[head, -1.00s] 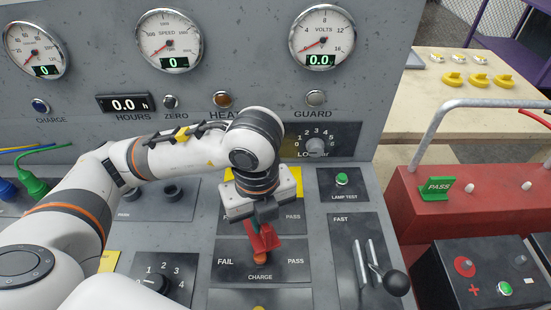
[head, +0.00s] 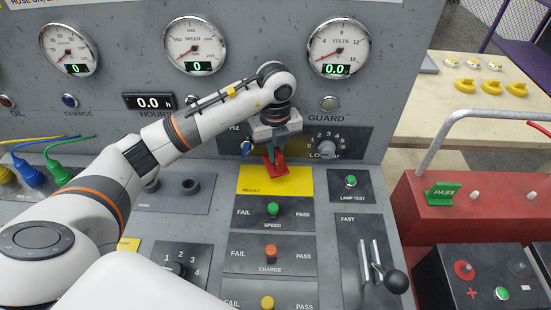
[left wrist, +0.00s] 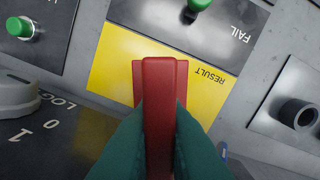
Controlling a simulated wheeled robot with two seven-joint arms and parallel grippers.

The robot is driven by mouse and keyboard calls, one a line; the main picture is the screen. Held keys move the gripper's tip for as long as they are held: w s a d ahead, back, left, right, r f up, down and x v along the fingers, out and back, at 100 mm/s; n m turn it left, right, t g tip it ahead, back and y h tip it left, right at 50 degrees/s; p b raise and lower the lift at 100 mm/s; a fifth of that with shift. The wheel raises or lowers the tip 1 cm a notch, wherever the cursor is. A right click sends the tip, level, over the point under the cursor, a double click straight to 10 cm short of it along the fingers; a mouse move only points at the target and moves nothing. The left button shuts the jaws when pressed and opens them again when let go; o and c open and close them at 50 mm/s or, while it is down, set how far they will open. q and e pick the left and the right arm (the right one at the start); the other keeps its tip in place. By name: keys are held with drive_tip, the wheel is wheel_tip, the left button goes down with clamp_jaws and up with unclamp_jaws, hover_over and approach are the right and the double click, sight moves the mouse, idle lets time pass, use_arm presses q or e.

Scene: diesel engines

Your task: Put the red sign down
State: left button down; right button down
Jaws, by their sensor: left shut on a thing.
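The red sign (head: 278,173) is held between the fingertips of my left gripper (head: 269,151), over the upper part of the yellow RESULT panel (head: 297,184). I cannot tell whether the sign touches the panel. In the left wrist view the red sign (left wrist: 159,85) stands between the green fingers (left wrist: 160,145), with the yellow panel (left wrist: 115,62) behind it. A green PASS sign (head: 441,194) stands on the red box at the right. My right gripper is not in view.
Below the yellow panel are the SPEED (head: 272,209) and CHARGE (head: 271,253) knobs. A lever with a black ball (head: 396,282) stands at right. The gauge wall (head: 262,75) rises behind my gripper. The red box (head: 473,217) has a grey handle.

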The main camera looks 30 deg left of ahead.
sight(275, 164)
use_arm(q)
drive_tip(key=shift+f, duration=0.6)
wheel_tip(275, 164, down, 2)
drive_tip(key=shift+s+f+p, duration=0.1)
drive_tip(key=shift+f+p, duration=0.1)
drive_tip(key=shift+p, duration=0.4)
drive_tip(key=shift+f+p, duration=0.3)
drive_tip(key=shift+p, duration=0.05)
drive_tip(key=shift+w+f, duration=0.25)
drive_tip(key=shift+f, duration=0.05)
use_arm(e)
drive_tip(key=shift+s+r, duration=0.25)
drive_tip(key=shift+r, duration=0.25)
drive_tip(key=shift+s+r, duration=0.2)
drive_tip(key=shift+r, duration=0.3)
use_arm(q)
drive_tip(key=shift+f, duration=0.1)
drive_tip(key=shift+f, duration=0.15)
drive_tip(key=c, duration=1.5)
unclamp_jaws()
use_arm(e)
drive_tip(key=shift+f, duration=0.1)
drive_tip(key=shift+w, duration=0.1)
